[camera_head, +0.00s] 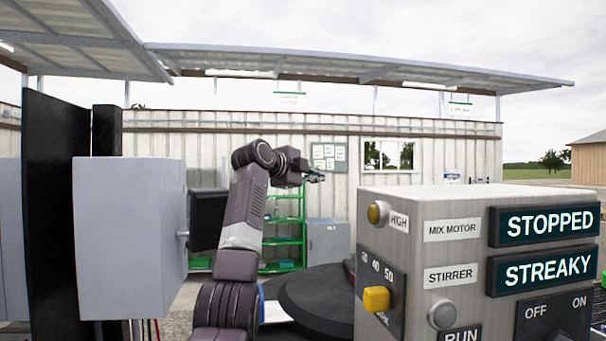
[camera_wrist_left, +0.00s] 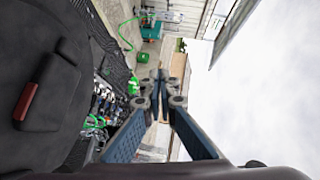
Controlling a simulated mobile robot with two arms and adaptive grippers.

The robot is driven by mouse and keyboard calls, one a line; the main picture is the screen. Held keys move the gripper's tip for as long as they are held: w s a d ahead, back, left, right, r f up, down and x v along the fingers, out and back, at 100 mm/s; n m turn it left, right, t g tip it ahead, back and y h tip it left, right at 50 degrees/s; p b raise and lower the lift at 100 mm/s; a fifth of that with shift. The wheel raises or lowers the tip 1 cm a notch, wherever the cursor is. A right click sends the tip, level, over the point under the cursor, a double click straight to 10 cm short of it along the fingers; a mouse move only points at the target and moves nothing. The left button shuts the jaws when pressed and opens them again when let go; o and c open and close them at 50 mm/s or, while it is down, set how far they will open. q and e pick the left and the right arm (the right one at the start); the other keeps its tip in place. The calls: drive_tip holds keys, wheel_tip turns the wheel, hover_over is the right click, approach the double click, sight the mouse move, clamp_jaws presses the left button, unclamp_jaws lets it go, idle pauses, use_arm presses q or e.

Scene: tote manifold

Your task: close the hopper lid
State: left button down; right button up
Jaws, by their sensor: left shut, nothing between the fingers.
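A dark round lid-like disc (camera_head: 318,296) lies low in the middle of the head view, partly hidden by the grey control box and my left arm. In the left wrist view a large dark round surface (camera_wrist_left: 50,135) with a reddish-brown bar (camera_wrist_left: 27,101) fills the left side. It looks like the same part, but I cannot tell for certain whether it is the hopper lid or how far it is open. My left gripper (camera_head: 318,176) is raised above and behind the disc, apart from it. Its fingers (camera_wrist_left: 160,88) are shut and empty. My right gripper is not in view.
The grey control box (camera_head: 460,200) with STOPPED and STREAKY displays, yellow knobs and switches stands close at right. A grey box (camera_head: 128,225) and black upright panel (camera_head: 55,180) stand at left. Green shelves (camera_head: 285,235) and a grey cabinet (camera_head: 328,240) stand behind.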

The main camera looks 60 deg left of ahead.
use_arm(q)
drive_tip(key=v, duration=0.7)
drive_tip(key=shift+s, duration=0.25)
drive_tip(key=shift+d+f, duration=0.1)
